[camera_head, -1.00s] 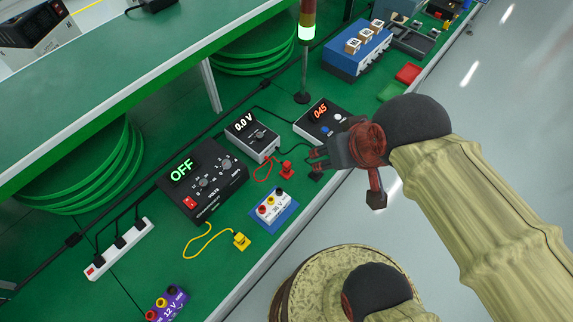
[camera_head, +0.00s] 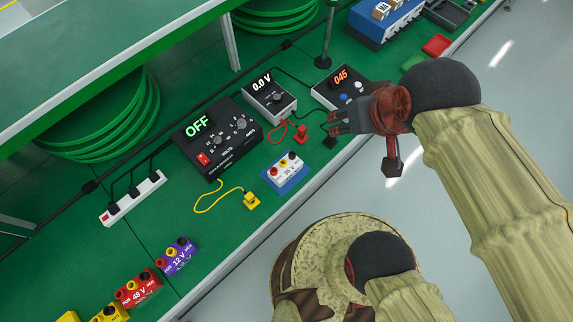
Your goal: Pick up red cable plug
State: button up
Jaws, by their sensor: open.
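The red cable plug (camera_head: 300,134) lies on the green bench at the end of a red cable that loops beside the grey 0.0 V meter (camera_head: 268,95). My gripper (camera_head: 336,122) is just to the right of the plug, above the bench near its front edge. Its fingers point left and are open, with nothing seen between them. A black plug (camera_head: 329,142) lies under and in front of the fingers. I cannot tell the gripper's exact height above the bench.
A power supply reading OFF (camera_head: 217,137), a yellow plug (camera_head: 251,201) and a white terminal block (camera_head: 286,166) on a blue base stand left of the gripper. A box reading 045 (camera_head: 340,87) stands behind it. Purple (camera_head: 177,258) and red (camera_head: 139,291) terminal blocks sit front left.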

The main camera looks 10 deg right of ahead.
aim_at(302, 130)
jog(key=l+u, duration=0.4)
jog(key=k+l+u, duration=0.1)
jog(key=l+u, duration=0.25)
jog(key=l, duration=0.25)
jog(key=k+l+u, duration=0.1)
jog(key=l+u, duration=0.3)
jog(key=l, duration=0.05)
